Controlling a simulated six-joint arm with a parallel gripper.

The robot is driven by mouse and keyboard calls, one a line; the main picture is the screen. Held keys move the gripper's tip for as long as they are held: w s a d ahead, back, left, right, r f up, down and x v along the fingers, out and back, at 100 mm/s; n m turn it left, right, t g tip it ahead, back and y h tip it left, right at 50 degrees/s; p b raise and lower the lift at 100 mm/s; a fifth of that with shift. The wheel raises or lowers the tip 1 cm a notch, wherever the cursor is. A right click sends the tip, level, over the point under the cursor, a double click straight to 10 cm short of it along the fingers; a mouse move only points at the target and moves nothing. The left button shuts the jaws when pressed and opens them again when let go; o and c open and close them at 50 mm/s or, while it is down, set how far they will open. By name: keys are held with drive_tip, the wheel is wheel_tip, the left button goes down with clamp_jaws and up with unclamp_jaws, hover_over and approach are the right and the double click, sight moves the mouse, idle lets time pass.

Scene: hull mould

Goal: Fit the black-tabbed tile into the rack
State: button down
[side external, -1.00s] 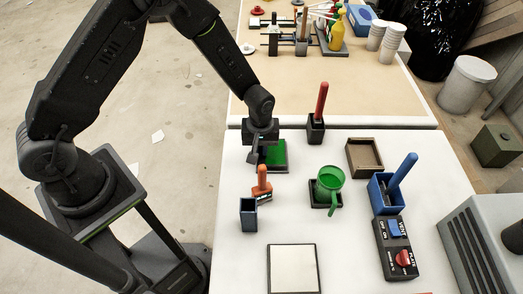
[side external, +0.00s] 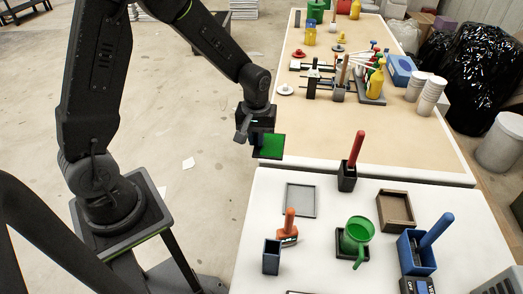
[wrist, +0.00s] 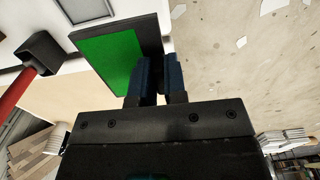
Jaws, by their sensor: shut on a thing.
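A green tile (side external: 271,145) with a black border is held at one edge by my gripper (side external: 247,127), raised above the floor side of the near table's far left corner. In the wrist view the tile (wrist: 110,58) lies flat to the left of my dark blue fingers (wrist: 157,80), which are shut on its edge. I cannot make out a separate tab; the fingers may hide it. On the far table stands a dark frame with rods (side external: 313,84), which may be the rack; it is too small to tell its slots.
An empty grey tray (side external: 301,201) lies on the near table. Yellow bottles (side external: 376,80) stand near the frame.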

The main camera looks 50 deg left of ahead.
wheel_tip(320, 180, up, 8)
drive_tip(key=shift+f, duration=0.25)
drive_tip(key=w+d, duration=0.5)
drive_tip(key=d, duration=0.6)
drive_tip(key=w+d, duration=0.5)
drive_tip(key=d, duration=0.6)
drive_tip(key=f, duration=1.9)
drive_tip(key=shift+w+a+f, duration=0.15)
drive_tip(key=shift+a+f, duration=0.05)
drive_tip(key=shift+a, duration=0.15)
drive_tip(key=shift+d, duration=0.1)
drive_tip(key=shift+w+d, duration=2.05)
drive_tip(key=shift+w, duration=0.05)
drive_tip(key=shift+w+d, duration=1.3)
drive_tip(key=shift+d, duration=0.05)
